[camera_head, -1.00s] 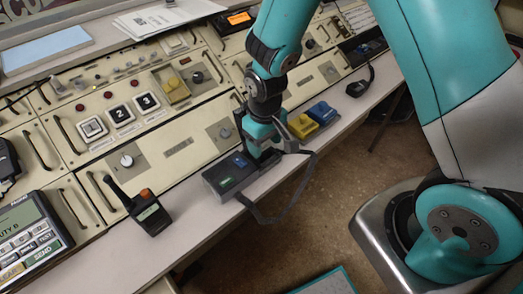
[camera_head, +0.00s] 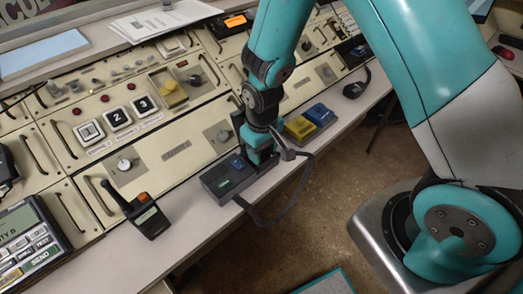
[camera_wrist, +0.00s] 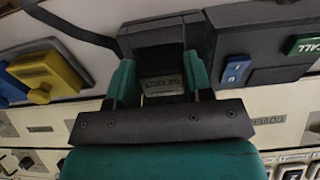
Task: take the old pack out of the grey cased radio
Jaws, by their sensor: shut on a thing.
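The grey cased radio (camera_head: 222,187) lies on the console's front ledge, with a green panel and a blue key on top. The right part of the wrist view shows its dark case (camera_wrist: 268,40). My gripper (camera_head: 262,158) is over the radio's right end. In the wrist view, my gripper's teal fingers (camera_wrist: 160,82) are shut on a dark block with a pale label, the old pack (camera_wrist: 160,58). The pack is beside the keyed part of the case; I cannot tell whether it is still seated. The fingers hide its sides.
A black strap (camera_head: 290,207) loops from the radio over the ledge's edge. A yellow block (camera_head: 299,129) and a blue block (camera_head: 320,115) stand to the right. A handheld radio with an orange knob (camera_head: 147,217) stands to the left. Ledge between them is clear.

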